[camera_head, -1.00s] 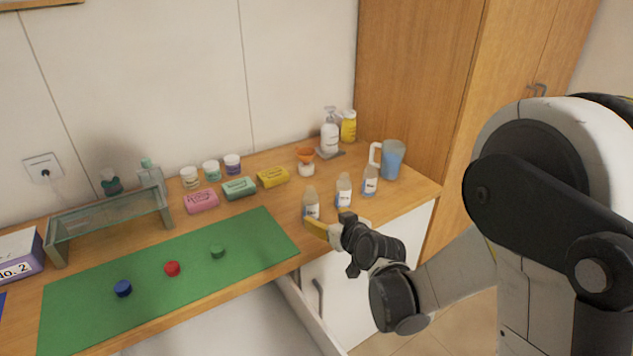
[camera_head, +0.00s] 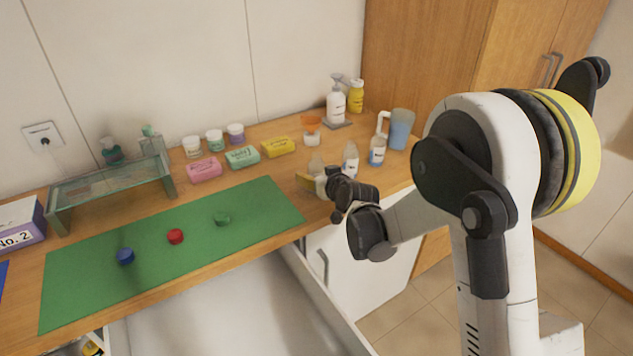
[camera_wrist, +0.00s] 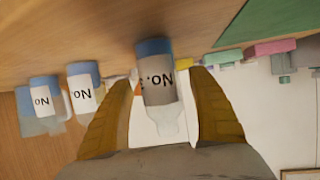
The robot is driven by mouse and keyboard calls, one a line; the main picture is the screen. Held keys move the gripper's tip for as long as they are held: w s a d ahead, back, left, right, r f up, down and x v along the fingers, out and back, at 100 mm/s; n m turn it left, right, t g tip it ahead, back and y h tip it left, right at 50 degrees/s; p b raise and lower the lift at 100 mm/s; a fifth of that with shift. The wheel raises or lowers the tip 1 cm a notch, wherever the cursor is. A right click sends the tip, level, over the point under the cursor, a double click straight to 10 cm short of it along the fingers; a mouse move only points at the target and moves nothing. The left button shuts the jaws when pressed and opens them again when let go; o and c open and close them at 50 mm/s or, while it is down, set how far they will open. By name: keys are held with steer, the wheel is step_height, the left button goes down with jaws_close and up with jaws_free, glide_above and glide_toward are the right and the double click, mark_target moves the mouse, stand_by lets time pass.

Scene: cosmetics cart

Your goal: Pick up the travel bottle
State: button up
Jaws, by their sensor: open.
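Several small clear travel bottles with white labels and blue at the bottom stand near the counter's right front. The one nearest my gripper, a travel bottle (camera_head: 316,169), is partly hidden behind it in the head view. In the wrist view this bottle (camera_wrist: 158,82) stands between my two yellow-lined fingers, its label partly readable as "NO.". My gripper (camera_wrist: 166,112) is open around it, with some space seen on both sides. In the head view my gripper (camera_head: 312,184) is low, level with the bottle. Two other bottles, a middle one (camera_head: 350,161) and a right one (camera_head: 377,151), stand beside it.
Soap boxes, including a yellow one (camera_head: 278,147), lie to the left. A green mat (camera_head: 130,262) with three caps lies left. A drawer (camera_head: 235,310) is open below.

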steer(key=c, duration=1.3)
steer(key=shift+r, duration=0.1)
steer(key=shift+c, duration=0.2)
